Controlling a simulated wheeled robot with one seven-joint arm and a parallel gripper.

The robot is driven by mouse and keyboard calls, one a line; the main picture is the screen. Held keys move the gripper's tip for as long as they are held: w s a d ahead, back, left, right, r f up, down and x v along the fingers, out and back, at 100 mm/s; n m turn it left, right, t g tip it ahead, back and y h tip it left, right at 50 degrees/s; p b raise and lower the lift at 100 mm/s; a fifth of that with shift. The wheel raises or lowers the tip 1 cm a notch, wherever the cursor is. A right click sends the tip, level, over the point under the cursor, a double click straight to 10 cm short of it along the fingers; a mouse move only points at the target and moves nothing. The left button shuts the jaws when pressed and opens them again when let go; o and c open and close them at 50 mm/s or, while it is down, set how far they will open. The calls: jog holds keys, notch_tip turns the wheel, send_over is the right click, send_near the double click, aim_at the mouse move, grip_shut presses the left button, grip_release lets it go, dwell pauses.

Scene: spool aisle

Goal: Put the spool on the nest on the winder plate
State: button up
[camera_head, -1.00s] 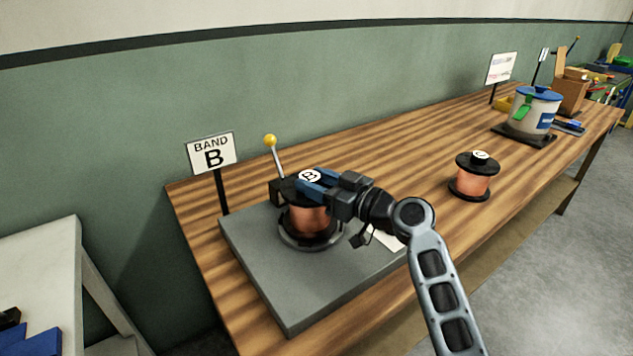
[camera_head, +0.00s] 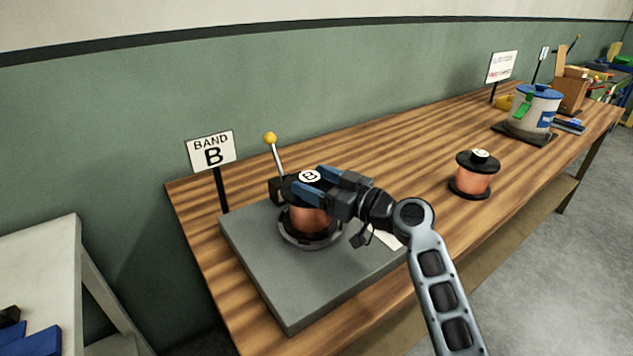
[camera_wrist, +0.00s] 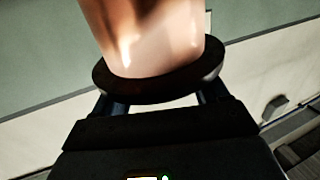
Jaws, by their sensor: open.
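A copper-wound spool (camera_head: 308,220) with black flanges and a white "B" label on top stands upright on the grey winder plate (camera_head: 275,290). It sits at a dark round base, the nest (camera_head: 309,243), which its lower part mostly covers; I cannot tell how fully it is seated. My gripper (camera_head: 312,187) is open, with its blue fingers on either side of the spool's top. In the wrist view the spool's copper winding (camera_wrist: 155,38) and a dark flange (camera_wrist: 160,82) show close in front of my gripper, which partly hides the flange's near edge.
A lever with a yellow knob (camera_head: 270,138) stands behind the spool. A "BAND B" sign (camera_head: 212,151) is at the plate's back left corner. A second copper spool (camera_head: 474,178) stands to the right. A grey pot (camera_head: 530,112) is farther back. Bare wood (camera_head: 400,160) lies between.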

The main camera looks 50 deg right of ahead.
jog(key=shift+r, duration=0.15)
jog(key=s+b, duration=0.2)
jog(key=s, duration=1)
jog(key=shift+d+b, duration=0.2)
jog(key=shift+b, duration=0.15)
dwell(0.6)
